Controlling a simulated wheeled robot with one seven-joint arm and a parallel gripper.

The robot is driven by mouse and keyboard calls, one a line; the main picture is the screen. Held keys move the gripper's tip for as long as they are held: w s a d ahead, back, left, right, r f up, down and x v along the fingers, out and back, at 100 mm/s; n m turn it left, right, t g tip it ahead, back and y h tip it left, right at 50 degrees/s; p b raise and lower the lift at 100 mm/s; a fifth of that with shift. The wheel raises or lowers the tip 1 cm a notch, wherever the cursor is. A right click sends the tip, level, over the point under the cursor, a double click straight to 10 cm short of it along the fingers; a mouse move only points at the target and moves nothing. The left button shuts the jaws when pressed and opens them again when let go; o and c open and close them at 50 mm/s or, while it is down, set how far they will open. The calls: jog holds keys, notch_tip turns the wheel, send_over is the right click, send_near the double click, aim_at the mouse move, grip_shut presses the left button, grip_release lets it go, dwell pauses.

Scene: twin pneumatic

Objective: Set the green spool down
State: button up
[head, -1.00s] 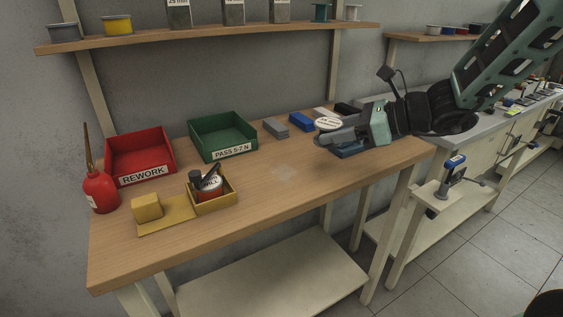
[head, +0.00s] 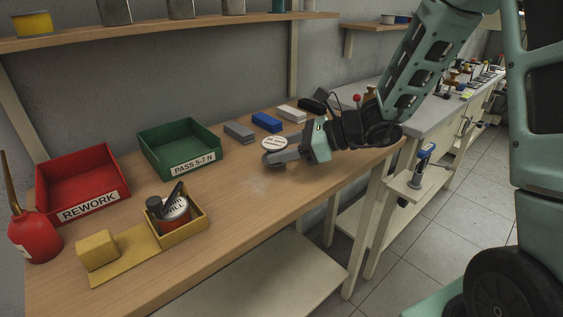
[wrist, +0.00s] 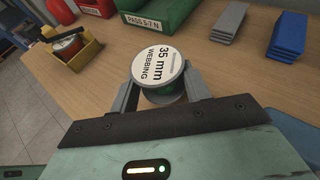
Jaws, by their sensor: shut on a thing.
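The green spool has a white round top label reading "35 mm WEBBING" (wrist: 158,66). A strip of its green body (wrist: 163,98) shows below the label in the wrist view. My gripper (wrist: 160,98) is shut on it, with one grey finger at each side. In the head view the spool's white top (head: 274,143) shows just beyond my gripper (head: 280,156), low over the wooden bench (head: 236,212). The spool looks upright, label up. I cannot tell whether its underside touches the bench.
A green "PASS 5-7 N" bin (head: 181,149), a red "REWORK" bin (head: 83,183) and grey (head: 239,131) and blue (head: 266,121) blocks stand behind. A yellow tray (head: 184,228) with a can and a red oil bottle (head: 36,236) are left. Bench front is clear.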

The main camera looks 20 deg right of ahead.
jog(key=shift+f, duration=1.4)
jog(key=shift+f+b, duration=0.2)
jog(key=shift+b, duration=0.1)
jog(key=o, duration=1.2)
jog(key=shift+r, duration=0.1)
